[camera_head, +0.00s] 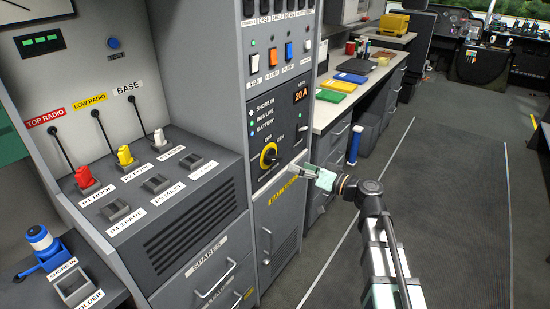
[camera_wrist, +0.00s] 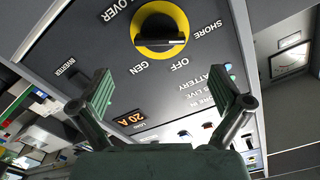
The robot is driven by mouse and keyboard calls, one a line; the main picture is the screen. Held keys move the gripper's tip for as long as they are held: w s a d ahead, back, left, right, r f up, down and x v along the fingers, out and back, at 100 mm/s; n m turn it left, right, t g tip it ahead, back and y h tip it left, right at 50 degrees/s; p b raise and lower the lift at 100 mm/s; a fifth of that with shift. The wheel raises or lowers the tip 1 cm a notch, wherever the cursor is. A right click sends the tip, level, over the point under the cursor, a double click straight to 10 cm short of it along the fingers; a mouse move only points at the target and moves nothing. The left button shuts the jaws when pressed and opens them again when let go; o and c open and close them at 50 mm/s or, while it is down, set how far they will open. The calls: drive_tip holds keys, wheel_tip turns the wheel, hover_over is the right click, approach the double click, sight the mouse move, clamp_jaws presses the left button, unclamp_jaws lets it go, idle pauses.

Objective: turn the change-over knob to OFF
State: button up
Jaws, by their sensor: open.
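The change-over knob (camera_head: 268,157) is a black handle on a round yellow plate, low on the grey switch panel. My gripper (camera_head: 304,172) is in front of the panel, right of and slightly below the knob. In the wrist view its two green-padded fingers (camera_wrist: 168,92) are wide apart, empty and clear of the knob.
An orange 20 A display (camera_head: 300,94) and several switches are above the knob. A cabinet door (camera_head: 278,220) is below. The radio console (camera_head: 150,190) juts out at left. A desk (camera_head: 345,100) with folders stands behind. The aisle floor (camera_head: 440,190) at right is clear.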

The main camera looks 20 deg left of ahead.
sight(278, 158)
drive_tip(key=x, duration=0.9)
drive_tip(key=c, duration=1.2)
